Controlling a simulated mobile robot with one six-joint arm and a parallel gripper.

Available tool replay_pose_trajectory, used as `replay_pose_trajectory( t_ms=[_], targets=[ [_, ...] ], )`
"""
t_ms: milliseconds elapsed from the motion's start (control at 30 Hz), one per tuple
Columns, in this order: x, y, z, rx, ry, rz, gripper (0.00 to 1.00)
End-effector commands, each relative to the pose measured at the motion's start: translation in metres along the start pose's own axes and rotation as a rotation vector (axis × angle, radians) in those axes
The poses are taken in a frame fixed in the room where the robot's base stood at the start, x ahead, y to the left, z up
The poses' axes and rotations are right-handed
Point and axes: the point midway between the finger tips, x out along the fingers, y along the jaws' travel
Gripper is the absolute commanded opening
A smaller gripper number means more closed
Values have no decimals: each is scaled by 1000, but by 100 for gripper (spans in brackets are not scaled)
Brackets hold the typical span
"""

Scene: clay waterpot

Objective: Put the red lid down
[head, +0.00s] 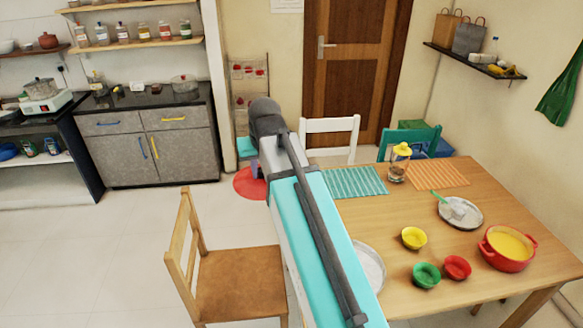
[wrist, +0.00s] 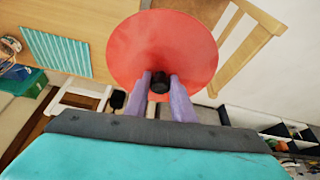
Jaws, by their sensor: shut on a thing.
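The red lid (head: 246,184) is a flat round disc with a black knob. In the head view it shows beyond my arm, left of the table, and my arm hides part of it. In the wrist view the lid (wrist: 135,40) is large and near, with its knob (wrist: 160,82) between my two purple fingers. My gripper (wrist: 161,84) is shut on that knob. The lid appears held in the air over the floor, though its exact height is hard to tell. My gripper is mostly hidden by my arm in the head view.
A wooden table (head: 390,240) holds bowls, a red pot (head: 508,248), a jar (head: 399,162) and mats. A wooden chair (head: 235,275) stands at the front left and a white chair (head: 330,137) behind the table. A black counter (head: 145,98) is at the left. Open floor (head: 110,255) lies left of the chair.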

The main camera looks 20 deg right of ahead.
Motion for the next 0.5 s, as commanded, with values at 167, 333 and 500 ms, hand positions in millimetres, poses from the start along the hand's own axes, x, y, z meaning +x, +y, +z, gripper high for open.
replay_pose_trajectory(
  t_ms=[167,333,500],
  targets=[
    [-10,-34,1,-72,4,-28,0],
    [-12,-42,2,-91,5,-35,0],
    [-12,-42,2,-91,5,-35,0]
  ],
)
